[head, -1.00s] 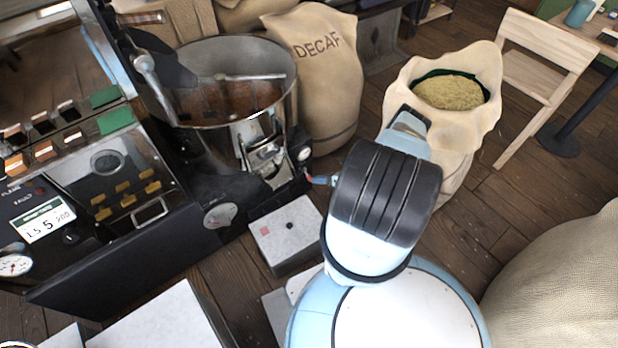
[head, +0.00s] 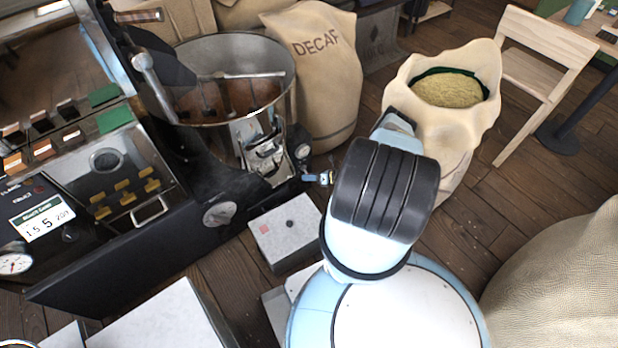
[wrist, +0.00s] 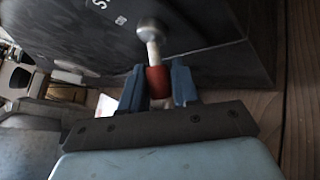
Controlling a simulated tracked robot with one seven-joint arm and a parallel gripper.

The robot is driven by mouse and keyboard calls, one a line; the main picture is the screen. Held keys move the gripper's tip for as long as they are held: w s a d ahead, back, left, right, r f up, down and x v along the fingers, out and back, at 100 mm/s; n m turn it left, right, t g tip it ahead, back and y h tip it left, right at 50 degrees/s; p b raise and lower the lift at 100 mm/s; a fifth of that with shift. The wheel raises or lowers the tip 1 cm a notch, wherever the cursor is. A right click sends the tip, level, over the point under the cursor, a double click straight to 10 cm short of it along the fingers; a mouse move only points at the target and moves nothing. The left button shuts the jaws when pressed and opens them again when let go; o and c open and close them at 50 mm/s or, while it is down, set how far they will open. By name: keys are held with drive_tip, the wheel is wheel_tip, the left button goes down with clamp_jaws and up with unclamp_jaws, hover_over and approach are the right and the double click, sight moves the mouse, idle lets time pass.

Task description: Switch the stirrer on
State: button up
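The stirrer drum (head: 235,90) of the roaster shows in the head view, with stirring arms over brown contents. In the wrist view a switch lever comes out of a dark panel (wrist: 100,30), with a round metal base, a pale shaft and a red grip (wrist: 157,78). My gripper (wrist: 159,82) has its two blue fingers on either side of the red grip, close against it, and looks shut on it. In the head view my gripper (head: 317,178) is small, at the roaster's lower right; the red grip is hidden there.
A pale box (head: 287,228) stands on the floor below my gripper. A DECAF sack (head: 320,90) stands behind, and an open sack of beans (head: 450,130) at the right. The roaster's control panel (head: 90,190) is at the left.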

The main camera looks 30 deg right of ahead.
clamp_jaws()
